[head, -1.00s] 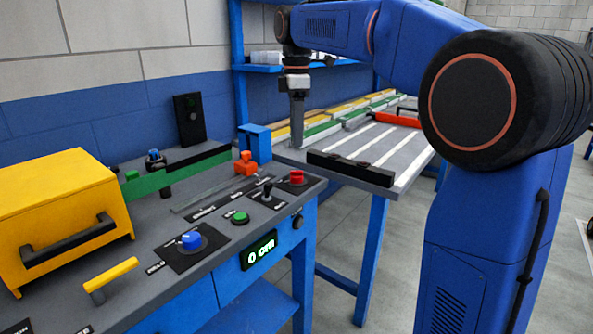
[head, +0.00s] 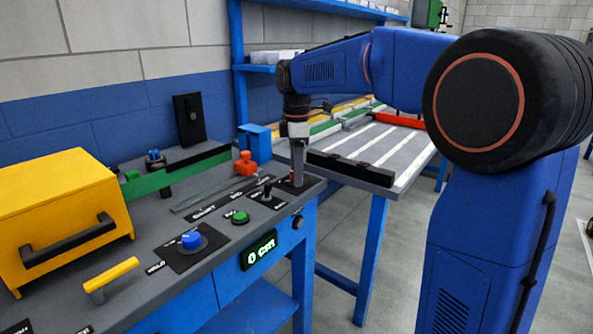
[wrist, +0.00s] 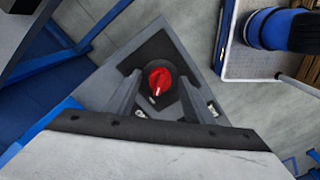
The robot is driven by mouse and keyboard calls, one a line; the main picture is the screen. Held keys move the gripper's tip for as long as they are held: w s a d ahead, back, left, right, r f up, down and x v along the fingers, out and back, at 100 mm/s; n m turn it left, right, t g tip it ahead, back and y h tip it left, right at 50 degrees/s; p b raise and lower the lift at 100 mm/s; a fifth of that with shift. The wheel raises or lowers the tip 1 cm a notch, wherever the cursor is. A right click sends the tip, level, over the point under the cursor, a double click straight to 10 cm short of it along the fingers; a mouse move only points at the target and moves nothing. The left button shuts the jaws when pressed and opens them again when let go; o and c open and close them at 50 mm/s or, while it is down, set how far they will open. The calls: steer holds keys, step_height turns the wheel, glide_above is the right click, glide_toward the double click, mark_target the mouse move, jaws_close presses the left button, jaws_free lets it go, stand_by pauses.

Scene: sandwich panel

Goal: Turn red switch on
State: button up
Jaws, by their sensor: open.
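The red switch (wrist: 159,79) is a round red rotary knob with a pale pointer mark, set on a black plate (wrist: 170,50) at the panel's right end. In the wrist view it lies between the two fingers of my gripper (wrist: 157,90). The fingers stand apart, one on each side; I cannot tell whether they touch it. In the head view my gripper (head: 298,182) points straight down over this corner and hides most of the red switch (head: 291,178).
Close by on the grey panel (head: 225,240) stand a black toggle lever (head: 267,191), a green button (head: 239,217), a blue knob (head: 191,240) and an orange slider handle (head: 246,164). A yellow box (head: 60,215) stands at the left. A table (head: 375,150) is behind.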

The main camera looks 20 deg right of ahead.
steer(key=c, duration=1)
steer(key=shift+c, duration=0.2)
steer(key=shift+m, duration=0.3)
steer(key=m, duration=0.9)
steer(key=shift+m, duration=2.3)
